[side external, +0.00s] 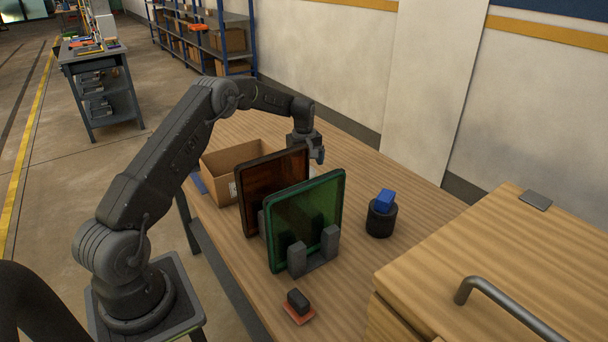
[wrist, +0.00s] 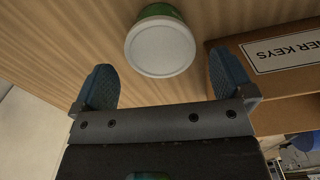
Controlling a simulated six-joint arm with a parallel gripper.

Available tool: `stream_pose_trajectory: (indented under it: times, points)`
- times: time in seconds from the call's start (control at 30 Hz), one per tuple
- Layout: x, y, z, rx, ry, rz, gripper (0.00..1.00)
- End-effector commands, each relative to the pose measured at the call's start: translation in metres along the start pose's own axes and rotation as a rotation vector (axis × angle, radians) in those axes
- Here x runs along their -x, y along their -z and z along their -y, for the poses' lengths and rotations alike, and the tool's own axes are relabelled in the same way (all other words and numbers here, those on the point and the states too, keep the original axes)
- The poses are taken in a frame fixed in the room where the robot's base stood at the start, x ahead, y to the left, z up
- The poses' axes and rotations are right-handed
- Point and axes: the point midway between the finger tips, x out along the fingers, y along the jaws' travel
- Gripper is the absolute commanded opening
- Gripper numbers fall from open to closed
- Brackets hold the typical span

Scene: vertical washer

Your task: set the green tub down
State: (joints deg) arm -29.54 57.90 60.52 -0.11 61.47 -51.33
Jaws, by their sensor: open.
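The green tub (wrist: 160,45) shows in the wrist view, with its round white face toward the camera and a green rim behind it. It is at the top middle, over the wooden surface, in line with the gap between my fingers. My gripper (wrist: 160,72) is open, with one blue finger on each side and clear space between each finger and the tub. In the side view my gripper (side external: 316,154) is behind the framed panels, and the tub is hidden there. I cannot tell the exact height of the tub above the table.
A cardboard box (side external: 222,166) stands beside my gripper; its label (wrist: 287,50) shows at right in the wrist view. An amber panel (side external: 262,190) and a green panel (side external: 306,215) stand upright in front. A dark cup (side external: 380,220) holds a blue block (side external: 385,199). Bare table (side external: 405,172) lies right.

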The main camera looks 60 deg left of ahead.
Motion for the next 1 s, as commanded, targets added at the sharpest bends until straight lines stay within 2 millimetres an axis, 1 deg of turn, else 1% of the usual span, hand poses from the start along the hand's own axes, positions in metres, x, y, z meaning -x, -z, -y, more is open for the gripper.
stream_pose_trajectory:
  times: [0.03, 0.2, 0.4, 0.47, 0.57, 0.67, 0.7, 0.77, 0.8, 0.87, 0.9, 0.97, 1.0]
  points:
    - [0.013, 0.0, 0.0, 0.0, -0.002, -0.002, 1.0]
    - [0.043, 0.0, -0.001, 0.0, -0.001, -0.002, 1.0]
    - [0.063, 0.0, 0.0, -0.001, 0.0, -0.001, 1.0]
    - [0.069, -0.004, 0.0, -0.011, -0.002, -0.003, 1.0]
    - [0.09, -0.018, -0.001, -0.063, -0.018, -0.015, 1.0]
    - [0.127, -0.048, 0.003, -0.166, -0.047, -0.04, 1.0]
    - [0.143, -0.063, 0.006, -0.218, -0.061, -0.052, 1.0]
    - [0.167, -0.088, 0.014, -0.301, -0.082, -0.071, 1.0]
    - [0.181, -0.104, 0.021, -0.357, -0.096, -0.085, 1.0]
    - [0.201, -0.129, 0.033, -0.438, -0.117, -0.105, 1.0]
    - [0.213, -0.145, 0.043, -0.494, -0.13, -0.119, 1.0]
    - [0.228, -0.169, 0.059, -0.575, -0.151, -0.141, 1.0]
    - [0.237, -0.184, 0.071, -0.629, -0.164, -0.156, 1.0]
